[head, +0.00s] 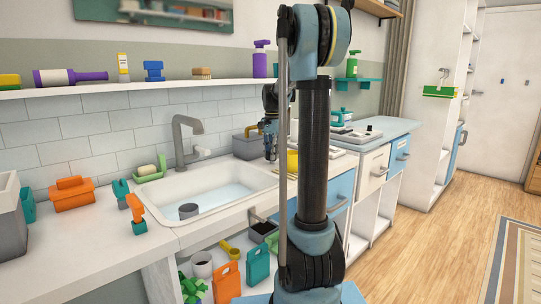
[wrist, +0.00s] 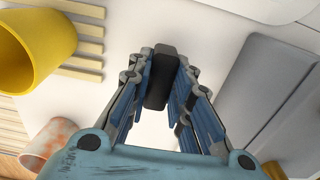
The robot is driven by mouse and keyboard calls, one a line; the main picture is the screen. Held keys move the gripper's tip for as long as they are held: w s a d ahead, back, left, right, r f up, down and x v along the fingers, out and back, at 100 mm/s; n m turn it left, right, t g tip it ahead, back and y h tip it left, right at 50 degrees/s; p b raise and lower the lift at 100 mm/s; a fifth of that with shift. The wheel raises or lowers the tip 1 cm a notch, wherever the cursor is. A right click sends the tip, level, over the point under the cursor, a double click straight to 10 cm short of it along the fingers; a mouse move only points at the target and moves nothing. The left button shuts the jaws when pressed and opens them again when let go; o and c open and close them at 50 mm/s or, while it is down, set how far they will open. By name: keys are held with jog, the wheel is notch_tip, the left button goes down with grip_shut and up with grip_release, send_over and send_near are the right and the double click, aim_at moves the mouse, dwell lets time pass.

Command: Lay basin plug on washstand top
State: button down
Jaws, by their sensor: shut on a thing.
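A dark, blocky piece, which I take to be the basin plug (wrist: 161,78), sits between the fingers of my gripper (wrist: 163,68) in the wrist view. My gripper is shut on it. In the head view my gripper (head: 268,128) is over the right side of the washstand, partly behind my arm, and the plug cannot be made out there. The white washstand top (head: 178,236) surrounds a sunken basin (head: 222,190). A pale surface (wrist: 200,25) lies beneath the gripper in the wrist view; I cannot tell whether the plug touches it.
A yellow cup (wrist: 35,45), a slatted rack (wrist: 82,48) and a grey box (wrist: 262,90) flank the gripper. Orange and teal items crowd the left; the front left top has bare room.

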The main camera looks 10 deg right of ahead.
jog(key=c, duration=1.5)
grip_release()
jog(key=shift+o, duration=0.2)
notch_tip(320, 180, up, 12)
jog(key=shift+s, duration=0.1)
